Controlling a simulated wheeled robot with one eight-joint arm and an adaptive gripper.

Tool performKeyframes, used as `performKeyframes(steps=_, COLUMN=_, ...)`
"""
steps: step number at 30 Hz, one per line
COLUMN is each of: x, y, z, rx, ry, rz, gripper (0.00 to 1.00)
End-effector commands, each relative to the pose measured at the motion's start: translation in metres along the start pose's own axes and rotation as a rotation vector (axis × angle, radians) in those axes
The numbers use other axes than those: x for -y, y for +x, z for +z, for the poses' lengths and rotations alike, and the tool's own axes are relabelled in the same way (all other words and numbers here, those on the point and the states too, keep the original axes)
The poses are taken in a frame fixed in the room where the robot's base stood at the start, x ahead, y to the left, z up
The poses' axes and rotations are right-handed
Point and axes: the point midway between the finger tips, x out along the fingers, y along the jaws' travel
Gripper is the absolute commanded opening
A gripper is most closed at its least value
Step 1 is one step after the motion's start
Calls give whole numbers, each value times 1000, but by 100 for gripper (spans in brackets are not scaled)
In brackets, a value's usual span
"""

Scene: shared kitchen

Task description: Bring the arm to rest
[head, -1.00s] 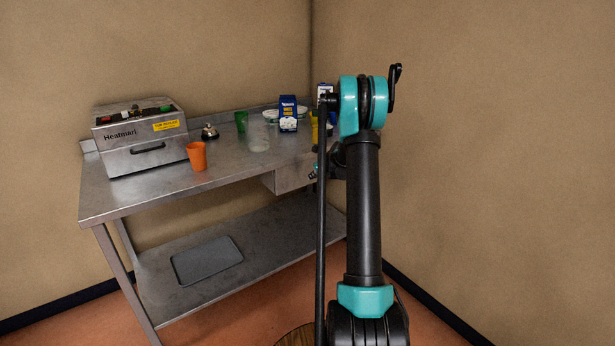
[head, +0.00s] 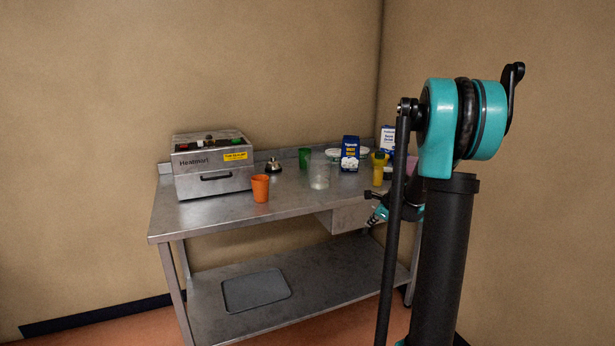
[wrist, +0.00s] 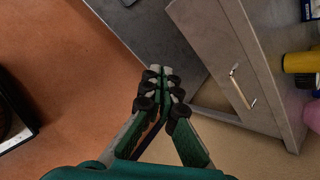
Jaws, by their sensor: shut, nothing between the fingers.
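My gripper (wrist: 160,75) is shut and empty in the wrist view, its fingertips meeting above the floor and the edge of the steel table's lower shelf. In the head view my arm rises at the right, and the gripper (head: 378,215) shows small in front of the table, beside the drawer, partly hidden by my arm. Nothing is held.
A steel table (head: 215,215) carries a Heatmart machine (head: 212,170), an orange cup (head: 260,189), a bell (head: 274,166), a green cup (head: 304,158), cartons (head: 350,154) and a yellow bottle (head: 379,170). A grey tray (head: 256,290) lies on the lower shelf. A drawer (wrist: 225,60) is close in the wrist view.

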Motion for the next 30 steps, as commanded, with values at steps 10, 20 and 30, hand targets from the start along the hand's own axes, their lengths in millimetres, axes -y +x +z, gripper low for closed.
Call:
performKeyframes(steps=10, x=-157, y=-71, z=-8, rx=-93, ry=-923, rz=129, gripper=0)
performKeyframes(steps=20, x=-289, y=-121, z=-63, rx=-115, ry=-1760, rz=306, gripper=0)
performKeyframes(steps=30, x=-341, y=-137, z=-99, rx=-99, ry=-2141, rz=409, gripper=0)
